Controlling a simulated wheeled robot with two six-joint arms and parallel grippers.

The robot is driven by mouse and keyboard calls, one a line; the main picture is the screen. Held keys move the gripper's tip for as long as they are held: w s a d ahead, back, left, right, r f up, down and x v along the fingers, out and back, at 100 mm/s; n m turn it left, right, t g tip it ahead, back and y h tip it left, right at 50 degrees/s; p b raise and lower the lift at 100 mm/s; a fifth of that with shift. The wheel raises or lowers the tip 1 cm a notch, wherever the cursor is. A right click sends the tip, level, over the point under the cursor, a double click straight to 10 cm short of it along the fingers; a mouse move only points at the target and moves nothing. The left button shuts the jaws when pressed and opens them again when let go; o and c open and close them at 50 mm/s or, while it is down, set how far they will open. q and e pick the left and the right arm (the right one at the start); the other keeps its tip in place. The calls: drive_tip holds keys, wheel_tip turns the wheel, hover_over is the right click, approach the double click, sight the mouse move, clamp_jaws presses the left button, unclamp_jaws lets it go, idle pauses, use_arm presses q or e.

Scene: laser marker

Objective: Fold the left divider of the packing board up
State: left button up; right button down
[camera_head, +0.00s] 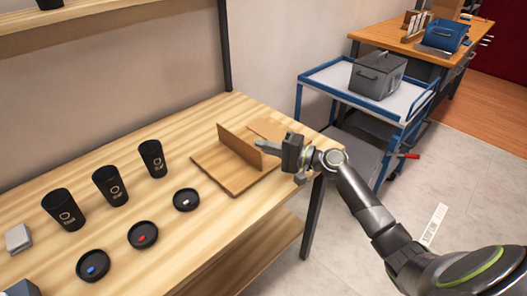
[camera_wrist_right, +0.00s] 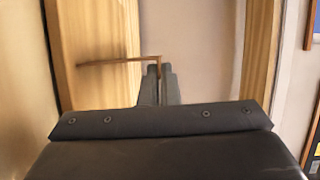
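The packing board (camera_head: 228,177) lies flat on the wooden table. One brown divider (camera_head: 240,149) stands upright across it; a lighter panel (camera_head: 268,128) lies low behind it to the right. My right gripper (camera_head: 262,146) is just right of the upright divider, fingers pointing at it. In the right wrist view the gripper's fingers (camera_wrist_right: 161,72) are together, with nothing seen between them. The divider shows there as a thin brown strip (camera_wrist_right: 115,62) whose end meets the fingertips' outline; I cannot tell if they touch. My left gripper is not in view.
Three black cups (camera_head: 110,186) and several black lids (camera_head: 143,235) stand left of the board. A grey block (camera_head: 18,238) lies at far left. A blue cart (camera_head: 325,82) with a grey box (camera_head: 378,74) stands beyond the table's right end.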

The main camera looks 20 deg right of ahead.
drive_tip(key=c, duration=1.6)
unclamp_jaws()
drive_tip(key=shift+c, duration=0.2)
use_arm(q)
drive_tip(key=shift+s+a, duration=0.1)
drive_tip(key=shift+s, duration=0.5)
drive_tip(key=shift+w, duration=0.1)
